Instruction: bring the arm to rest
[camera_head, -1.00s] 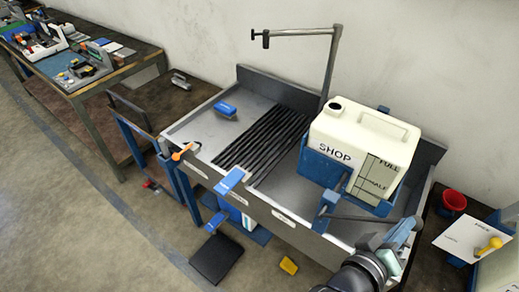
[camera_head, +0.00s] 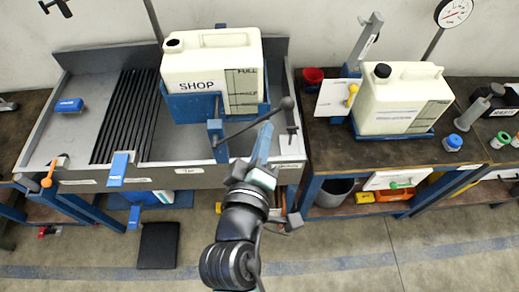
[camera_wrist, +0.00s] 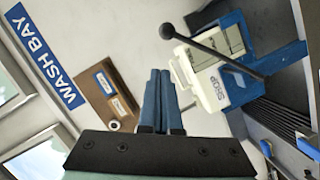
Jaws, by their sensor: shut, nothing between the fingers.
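My arm reaches up from the bottom middle of the head view. My gripper (camera_head: 262,143) has its blue fingers together with nothing between them, in front of the right end of the metal sink bench (camera_head: 75,182). In the wrist view the fingers (camera_wrist: 159,92) also lie side by side, shut. A lever with a black knob (camera_head: 287,103) passes close to the fingertips in the head view. In the wrist view the knob (camera_wrist: 167,31) stands apart from them. Whether the lever touches my gripper in depth is hard to tell.
A white SHOP canister (camera_head: 205,68) sits in a blue holder on the sink.

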